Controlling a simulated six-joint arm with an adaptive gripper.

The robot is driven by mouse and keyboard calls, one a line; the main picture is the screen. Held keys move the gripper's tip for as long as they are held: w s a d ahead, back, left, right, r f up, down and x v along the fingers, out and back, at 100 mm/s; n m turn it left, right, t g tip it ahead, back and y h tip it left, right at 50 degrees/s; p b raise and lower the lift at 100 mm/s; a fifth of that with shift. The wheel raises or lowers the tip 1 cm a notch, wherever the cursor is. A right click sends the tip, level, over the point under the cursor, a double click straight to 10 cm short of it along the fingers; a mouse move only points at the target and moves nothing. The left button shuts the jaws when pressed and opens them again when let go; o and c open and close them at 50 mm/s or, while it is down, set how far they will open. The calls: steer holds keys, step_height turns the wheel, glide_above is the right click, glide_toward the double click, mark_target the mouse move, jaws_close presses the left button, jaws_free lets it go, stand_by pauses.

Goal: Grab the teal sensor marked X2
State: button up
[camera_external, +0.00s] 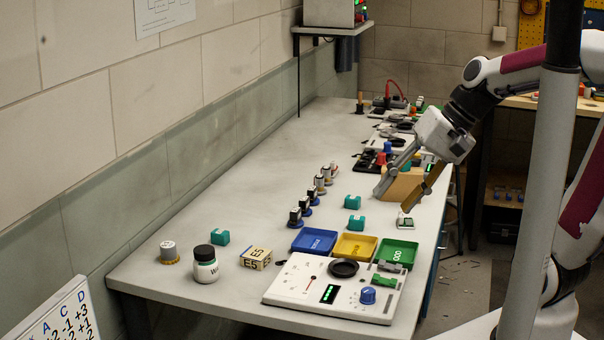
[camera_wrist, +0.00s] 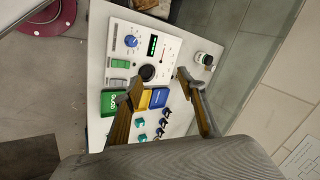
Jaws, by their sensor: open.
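Several small teal sensors stand on the bench in the external view: one at the left (camera_external: 220,237) by the white jar, one in the middle (camera_external: 352,202), and one just in front of that (camera_external: 356,222), behind the trays. No X2 mark is readable on any of them. The wrist view shows two teal pieces, one (camera_wrist: 142,124) nearer the trays and another (camera_wrist: 140,140) beside it. My gripper (camera_external: 395,198) is open and empty, above the bench's right side, to the right of the middle sensors. Its two spread fingers also show in the wrist view (camera_wrist: 160,77).
Blue (camera_external: 314,241), yellow (camera_external: 355,246) and green (camera_external: 396,253) trays sit behind a white control panel (camera_external: 310,285). A row of dark-and-blue parts (camera_external: 306,203) stands left of the middle sensors. The bench's left middle is clear.

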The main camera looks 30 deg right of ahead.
steer(key=w+a+f+m+t+y, duration=0.2)
steer(key=w+a+m+y, duration=0.5)
steer(key=w+a+m, duration=0.85)
steer(key=w+a+f+m+t+h, duration=0.1)
steer(key=w+a+f+m, duration=0.1)
steer(key=w+f, duration=0.35)
steer(key=w+a+f+m+t, duration=0.1)
steer(key=w+a+f+t, duration=0.1)
steer(key=w, duration=0.6)
steer(key=m+t+h, duration=0.1)
steer(key=m+h, duration=0.2)
steer(key=m, duration=0.3)
glide_toward(224, 233)
steer(key=x, duration=0.3)
steer(key=shift+a+f, duration=0.2)
steer(key=shift+a, duration=0.1)
steer(key=shift+x, duration=1.3)
steer(key=shift+d, duration=0.1)
steer(key=shift+w+t, duration=0.1)
steer(key=shift+t, duration=0.2)
